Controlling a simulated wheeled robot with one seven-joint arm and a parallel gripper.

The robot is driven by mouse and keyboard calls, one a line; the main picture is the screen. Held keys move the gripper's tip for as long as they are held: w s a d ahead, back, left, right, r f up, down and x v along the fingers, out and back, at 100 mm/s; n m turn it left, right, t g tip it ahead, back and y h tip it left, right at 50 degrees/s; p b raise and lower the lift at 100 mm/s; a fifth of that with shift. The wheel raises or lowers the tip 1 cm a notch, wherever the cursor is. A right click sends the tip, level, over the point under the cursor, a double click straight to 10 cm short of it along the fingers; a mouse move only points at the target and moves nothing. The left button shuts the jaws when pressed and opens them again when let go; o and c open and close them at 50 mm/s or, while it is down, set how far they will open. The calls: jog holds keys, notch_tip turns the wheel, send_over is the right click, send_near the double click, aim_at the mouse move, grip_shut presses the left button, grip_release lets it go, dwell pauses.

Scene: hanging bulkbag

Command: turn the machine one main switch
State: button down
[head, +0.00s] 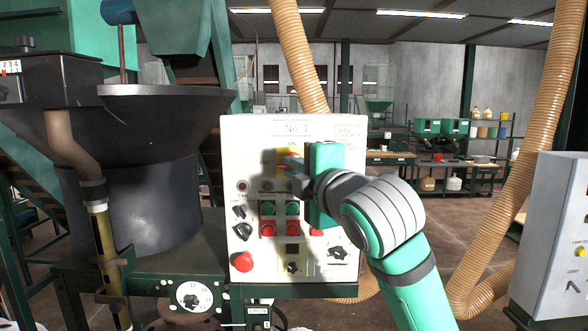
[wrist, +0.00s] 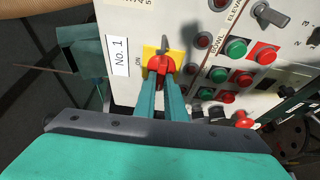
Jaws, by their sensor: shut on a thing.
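The machine one control panel (head: 262,135) is a pale upright box marked "No 1"; its label (wrist: 122,58) also shows in the wrist view. The main switch is a red knob (wrist: 161,64) on a yellow plate (wrist: 149,51), with "ON" printed beside it. In the head view the yellow plate (head: 283,156) shows near the panel top, and the knob is mostly hidden by my gripper (head: 292,162). In the wrist view my gripper (wrist: 162,78) has its two green fingers closed around the red knob. The knob's exact angle is hard to tell.
Green and red buttons (head: 267,218), black selector knobs (head: 240,212) and a red mushroom button (head: 243,262) sit lower on the panel. A dark hopper (head: 140,130) stands to the left. A grey cabinet (head: 555,230) and a ribbed hose (head: 500,240) are at right.

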dwell(0.3)
jog(key=c, duration=1.8)
grip_release()
jog(key=shift+w, duration=0.1)
jog(key=v, duration=1)
jog(key=shift+s, duration=0.3)
jog(key=shift+d, duration=0.15)
